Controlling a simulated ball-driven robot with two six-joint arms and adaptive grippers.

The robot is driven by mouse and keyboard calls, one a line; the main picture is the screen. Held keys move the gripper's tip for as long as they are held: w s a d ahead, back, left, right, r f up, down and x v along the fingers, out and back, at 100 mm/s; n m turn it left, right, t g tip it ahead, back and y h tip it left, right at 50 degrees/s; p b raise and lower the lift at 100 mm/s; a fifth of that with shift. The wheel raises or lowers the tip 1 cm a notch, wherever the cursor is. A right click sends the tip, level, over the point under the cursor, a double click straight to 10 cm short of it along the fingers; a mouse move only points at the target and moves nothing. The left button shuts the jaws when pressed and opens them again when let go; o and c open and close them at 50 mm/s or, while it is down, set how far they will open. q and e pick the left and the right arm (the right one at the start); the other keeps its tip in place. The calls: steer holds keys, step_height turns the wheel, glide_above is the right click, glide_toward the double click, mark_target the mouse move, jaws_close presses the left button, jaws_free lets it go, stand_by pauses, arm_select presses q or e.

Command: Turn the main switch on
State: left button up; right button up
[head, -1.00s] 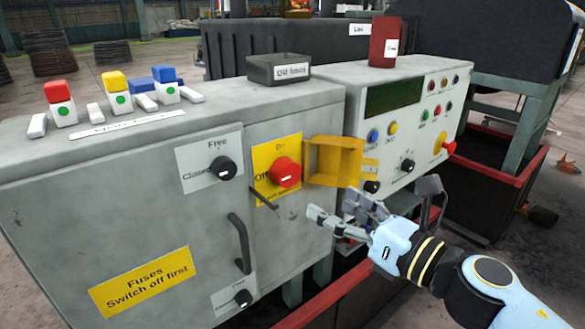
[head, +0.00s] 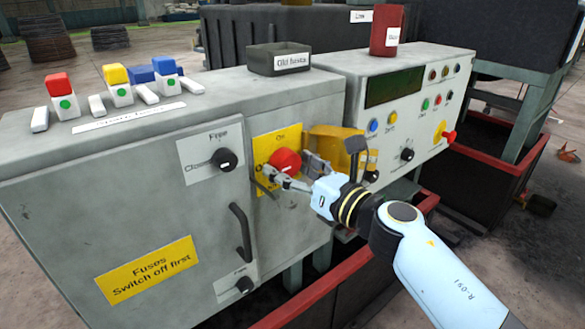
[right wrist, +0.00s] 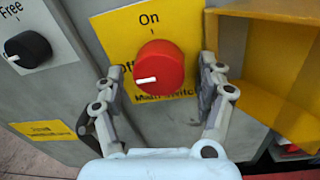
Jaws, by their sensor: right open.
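The main switch is a red round knob (head: 285,161) on a yellow plate (head: 264,150) on the grey cabinet's front. In the right wrist view the red knob (right wrist: 160,67) has a white mark pointing left, toward the "Off" lettering; "On" is printed above it. My right gripper (head: 291,175) is at the knob. In the right wrist view my right gripper (right wrist: 160,85) is open, with one finger on each side of the knob and visible gaps. Part of the "Off" lettering is hidden. My left gripper is not in view.
An open yellow cover (right wrist: 265,65) stands right of the knob, close to the right finger. A black handle (head: 241,232) and a black "Free/Closed" knob (head: 224,160) are to the left. A control box (head: 400,110) stands at right, and a dark tray (head: 278,60) sits on top.

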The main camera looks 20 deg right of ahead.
steer(key=c, duration=1.2)
steer(key=shift+o, duration=0.2)
steer(key=shift+m, duration=0.4)
steer(key=m+p, duration=0.1)
steer(key=m, duration=0.2)
steer(key=shift+a+r+m+p, duration=0.1)
steer(key=shift+m+p, duration=0.2)
steer(key=shift+m, duration=0.1)
steer(key=m, duration=0.2)
steer(key=m+p, duration=0.1)
steer(key=m, duration=0.1)
steer(key=shift+s+m+t+h+p, duration=0.1)
steer(key=shift+m+t+h+p, duration=0.2)
steer(key=m+p, duration=0.2)
steer(key=m, duration=0.2)
steer(key=shift+a+r+m, duration=0.1)
steer(key=shift+a+m, duration=0.05)
steer(key=shift+m, duration=0.25)
steer(key=m+p, duration=0.2)
steer(key=m, duration=0.2)
steer(key=shift+m, duration=0.4)
